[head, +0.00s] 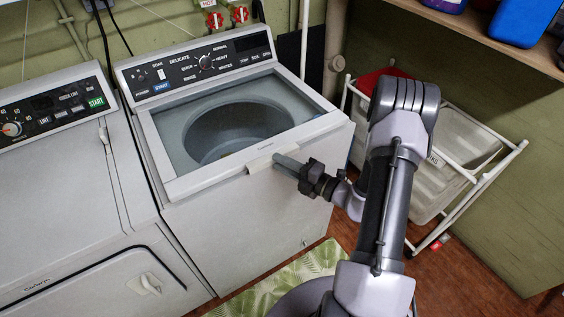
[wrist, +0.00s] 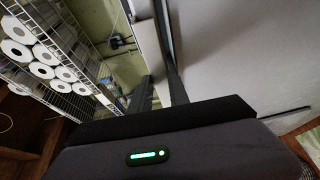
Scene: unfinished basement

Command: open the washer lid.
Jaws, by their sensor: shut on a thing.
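The white washer (head: 258,225) stands in the middle of the head view, its control panel at the back. Its lid (head: 180,186) has a pale frame around a large window, through which the round drum shows. The lid looks down, level with the washer top. A pale handle (head: 258,164) sticks out at the lid's front edge. My gripper (head: 279,160) reaches in from the right and is shut on the handle's right end. In the wrist view my gripper's dark fingers (wrist: 158,88) point up along the washer's front; the exact contact is hard to see.
A second white machine (head: 60,190) stands close on the left. A white rack with a clear bin (head: 455,165) is to the right. A shelf (head: 480,40) hangs at upper right. A green leaf-patterned mat (head: 285,282) lies in front. Wire shelves hold paper rolls (wrist: 45,55).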

